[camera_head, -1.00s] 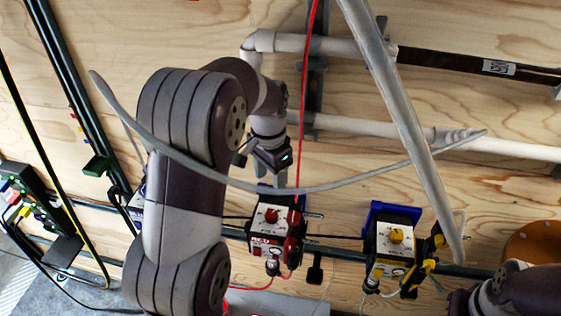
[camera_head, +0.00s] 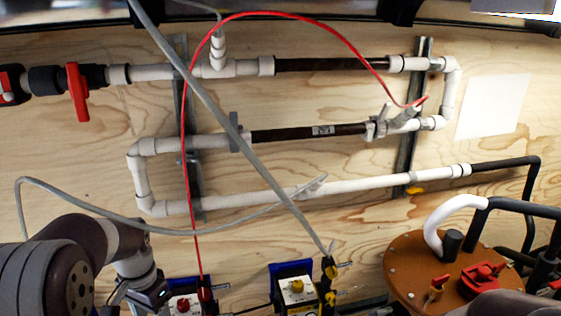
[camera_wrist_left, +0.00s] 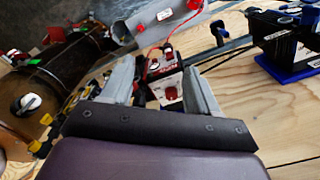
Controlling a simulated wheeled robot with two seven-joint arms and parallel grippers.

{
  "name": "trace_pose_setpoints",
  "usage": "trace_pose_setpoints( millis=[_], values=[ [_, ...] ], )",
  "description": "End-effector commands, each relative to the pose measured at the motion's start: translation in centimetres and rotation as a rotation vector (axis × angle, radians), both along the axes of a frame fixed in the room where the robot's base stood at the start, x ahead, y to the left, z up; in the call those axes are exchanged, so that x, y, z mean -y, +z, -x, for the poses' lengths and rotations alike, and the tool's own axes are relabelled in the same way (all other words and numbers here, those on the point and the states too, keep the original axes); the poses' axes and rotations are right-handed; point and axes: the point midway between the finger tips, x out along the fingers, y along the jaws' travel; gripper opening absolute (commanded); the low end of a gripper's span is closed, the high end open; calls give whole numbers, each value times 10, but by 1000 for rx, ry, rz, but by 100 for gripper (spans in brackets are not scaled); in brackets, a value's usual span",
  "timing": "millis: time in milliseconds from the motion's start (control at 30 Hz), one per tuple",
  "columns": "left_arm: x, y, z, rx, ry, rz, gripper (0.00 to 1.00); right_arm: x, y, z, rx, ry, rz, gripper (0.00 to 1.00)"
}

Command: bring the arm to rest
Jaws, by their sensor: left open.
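My left arm (camera_head: 75,265) comes in at the lower left of the head view, bent, with its wrist near the bottom edge. Its fingertips are not clear there. In the left wrist view my left gripper (camera_wrist_left: 160,88) has its two grey fingers spread apart. I see nothing held between them. A box with a red knob (camera_wrist_left: 165,80) shows beyond and between the fingers; I cannot tell the distance. Part of what looks like my right arm (camera_head: 505,305) shows at the bottom right of the head view. Its gripper is outside the frame.
White pipes (camera_head: 245,198) run along the plywood wall. A red hose (camera_head: 188,150) and a grey hose (camera_head: 100,215) hang in front, close to my left arm. A brown drum lid (camera_head: 405,262) is at the lower right.

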Motion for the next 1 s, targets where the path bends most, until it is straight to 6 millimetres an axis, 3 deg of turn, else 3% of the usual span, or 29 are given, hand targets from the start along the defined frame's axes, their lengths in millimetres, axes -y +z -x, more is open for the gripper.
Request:
trace_pose_setpoints(
  millis=[67,167,367,567,733,833,1000],
  values=[
    [-1,-5,-4,35,80,-5,60,0,0,0,1,0,0,0],
    [1,-19,5,50,178,-3,60,0,-1,0,1,0,0,0],
    [19,-63,36,76,325,4,60,0,-27,0,1,0,0,0],
    [49,-129,91,101,435,19,60,0,-77,0,0,0,0,0],
    [72,-181,140,96,409,25,60,0,-123,0,0,0,0,0],
    [79,-187,144,109,377,29,60,0,-134,0,0,0,0,0],
    [80,-183,143,108,369,30,60,0,-130,0,1,0,0,0]
  ],
)
